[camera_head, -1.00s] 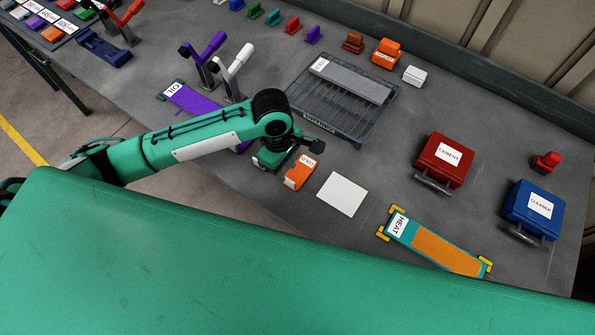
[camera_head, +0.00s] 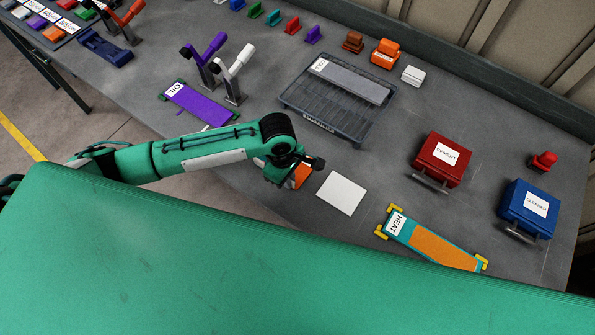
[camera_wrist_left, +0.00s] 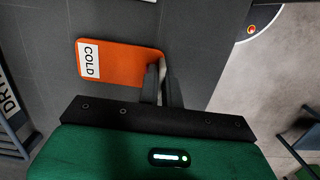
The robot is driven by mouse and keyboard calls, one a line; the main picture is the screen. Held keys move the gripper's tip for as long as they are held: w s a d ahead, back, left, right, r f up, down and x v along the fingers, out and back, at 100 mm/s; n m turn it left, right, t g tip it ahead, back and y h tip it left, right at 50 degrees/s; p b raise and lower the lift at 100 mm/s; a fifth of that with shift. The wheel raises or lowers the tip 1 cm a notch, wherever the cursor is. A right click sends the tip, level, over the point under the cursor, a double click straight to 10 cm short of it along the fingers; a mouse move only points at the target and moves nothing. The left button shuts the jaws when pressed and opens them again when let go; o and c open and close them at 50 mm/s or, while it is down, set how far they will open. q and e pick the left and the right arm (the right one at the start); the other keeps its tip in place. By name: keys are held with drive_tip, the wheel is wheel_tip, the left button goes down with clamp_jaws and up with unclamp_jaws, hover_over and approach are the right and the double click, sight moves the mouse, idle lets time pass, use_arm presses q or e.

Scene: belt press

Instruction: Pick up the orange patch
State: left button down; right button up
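An orange flat piece labelled COLD (camera_head: 303,175) lies on the grey bench, left of a white square. My left gripper (camera_head: 285,170) is over it and hides much of it in the head view. In the left wrist view the COLD piece (camera_wrist_left: 120,63) is ahead of my left gripper (camera_wrist_left: 163,75), whose fingers overlap its right end. The fingers are close together with a narrow gap; whether they touch the piece is unclear. Another small orange piece (camera_head: 53,34) lies in the dark tray at the top left. My right gripper is not in view.
A white square (camera_head: 341,193) lies right of the COLD piece. A dark rack (camera_head: 325,130) stands behind it. The HEAT plate (camera_head: 435,240), red CEMENT box (camera_head: 443,160) and blue CLEANER box (camera_head: 528,210) are at right. The purple OIL plate (camera_head: 205,106) and two levers are at left.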

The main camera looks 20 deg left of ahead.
use_arm(q)
drive_tip(key=shift+r, duration=0.1)
wheel_tip(320, 180, up, 20)
drive_tip(key=b, duration=0.1)
drive_tip(key=shift+b, duration=0.4)
